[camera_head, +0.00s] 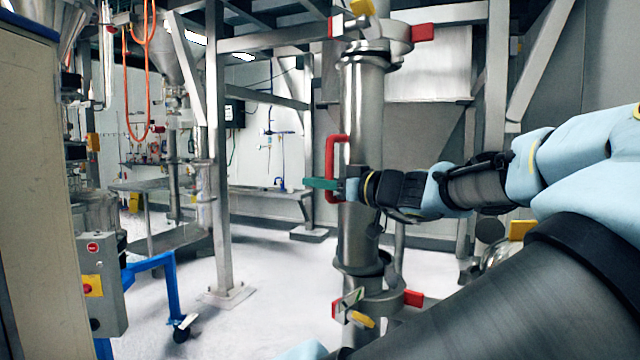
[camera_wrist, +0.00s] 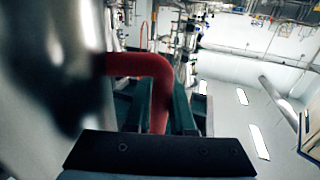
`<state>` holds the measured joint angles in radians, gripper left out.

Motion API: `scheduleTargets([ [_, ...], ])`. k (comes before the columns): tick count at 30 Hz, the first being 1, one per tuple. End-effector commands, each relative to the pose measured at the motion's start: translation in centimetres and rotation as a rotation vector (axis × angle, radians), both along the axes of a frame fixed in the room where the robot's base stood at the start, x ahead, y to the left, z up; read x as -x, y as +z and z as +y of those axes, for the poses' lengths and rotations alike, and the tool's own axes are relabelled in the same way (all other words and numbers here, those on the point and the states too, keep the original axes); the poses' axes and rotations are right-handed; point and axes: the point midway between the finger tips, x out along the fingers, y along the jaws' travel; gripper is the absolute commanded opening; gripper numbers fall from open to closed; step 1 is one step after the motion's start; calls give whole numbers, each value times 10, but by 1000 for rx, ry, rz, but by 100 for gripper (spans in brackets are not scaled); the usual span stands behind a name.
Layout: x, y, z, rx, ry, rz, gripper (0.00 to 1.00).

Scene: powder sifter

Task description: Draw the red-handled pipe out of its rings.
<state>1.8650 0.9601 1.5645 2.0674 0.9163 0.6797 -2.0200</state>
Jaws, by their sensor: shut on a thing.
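The steel pipe (camera_head: 362,105) stands upright in the middle of the head view, with a red handle (camera_head: 332,150) on its left side. An upper ring (camera_head: 400,47) with red blocks is around the pipe near its top; a lower ring (camera_head: 385,303) is near its bottom. I cannot tell whether the rings are open. My gripper (camera_head: 322,184) has green fingers shut on the lower part of the handle. In the wrist view the red handle (camera_wrist: 140,64) runs between the green fingers (camera_wrist: 158,115), and the blurred pipe (camera_wrist: 35,60) is at left.
A steel frame post (camera_head: 217,150) stands left of the pipe. A control box (camera_head: 100,285) and a blue wheeled frame (camera_head: 165,275) are at lower left. A grey vertical beam (camera_head: 497,70) is behind at right. Bare white floor (camera_head: 265,280) lies left of the pipe.

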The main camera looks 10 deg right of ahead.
Motion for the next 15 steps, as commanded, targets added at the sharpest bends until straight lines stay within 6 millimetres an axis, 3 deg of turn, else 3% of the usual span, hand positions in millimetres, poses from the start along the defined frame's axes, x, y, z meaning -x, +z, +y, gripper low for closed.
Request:
scheduleTargets([
  [15,3,1,4,-1,-2,-3,0],
])
